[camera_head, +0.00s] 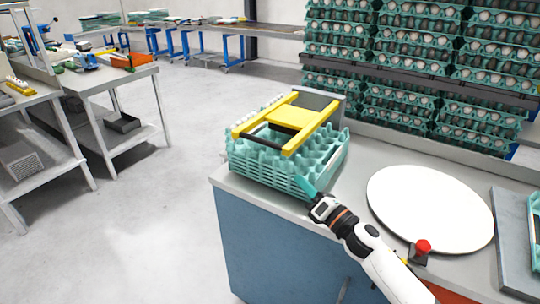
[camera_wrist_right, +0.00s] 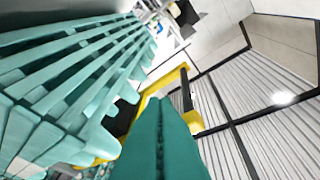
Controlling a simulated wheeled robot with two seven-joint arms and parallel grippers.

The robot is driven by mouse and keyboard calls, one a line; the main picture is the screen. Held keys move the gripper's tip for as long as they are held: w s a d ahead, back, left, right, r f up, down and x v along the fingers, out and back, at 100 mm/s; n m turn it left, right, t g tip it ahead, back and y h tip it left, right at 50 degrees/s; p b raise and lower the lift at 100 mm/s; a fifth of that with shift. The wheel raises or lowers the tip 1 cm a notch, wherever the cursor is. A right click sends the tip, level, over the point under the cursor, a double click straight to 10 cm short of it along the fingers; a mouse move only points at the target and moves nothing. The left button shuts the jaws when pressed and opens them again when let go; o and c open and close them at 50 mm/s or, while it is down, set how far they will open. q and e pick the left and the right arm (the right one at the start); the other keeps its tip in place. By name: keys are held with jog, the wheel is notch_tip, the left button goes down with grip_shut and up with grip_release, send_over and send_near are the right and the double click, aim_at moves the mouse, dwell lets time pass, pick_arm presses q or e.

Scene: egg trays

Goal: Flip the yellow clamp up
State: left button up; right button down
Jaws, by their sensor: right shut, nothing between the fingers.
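The yellow clamp (camera_head: 292,117) is a flat frame with a black bar. It lies lowered over a stack of teal egg trays (camera_head: 262,168) on the counter, its back end at a grey box (camera_head: 319,99). My right gripper (camera_head: 306,186) is shut and empty at the front right corner of the tray stack, just below the clamp's near end. In the right wrist view the shut teal fingers (camera_wrist_right: 160,120) point toward the yellow frame (camera_wrist_right: 185,82), with the tray stack (camera_wrist_right: 75,85) on the left. Whether the fingers touch the clamp cannot be told. My left gripper is not in view.
A white round plate (camera_head: 430,208) and a red button (camera_head: 423,246) are on the counter to the right. Racks of egg trays (camera_head: 425,75) stand behind. A grey slab (camera_head: 510,235) is at the right edge. Open floor lies left of the blue counter (camera_head: 260,240).

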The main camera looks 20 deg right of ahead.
jog(key=shift+w+r+n+g+y, duration=0.15)
jog(key=shift+r+n+g+y, duration=0.25)
jog(key=shift+n+y, duration=0.8)
jog(key=shift+w+r+n+g+y, duration=0.25)
jog(key=shift+n+g+y, duration=0.25)
jog(key=shift+n, duration=1.3)
jog(key=shift+w+r+n+g+y, duration=0.1)
jog(key=shift+r+n+g+y, duration=0.3)
jog(key=shift+n+y, duration=0.8)
jog(key=shift+a+n+h, duration=0.1)
jog(key=shift+n+h, duration=0.2)
jog(key=p+x, duration=0.3)
jog(key=x, duration=0.7)
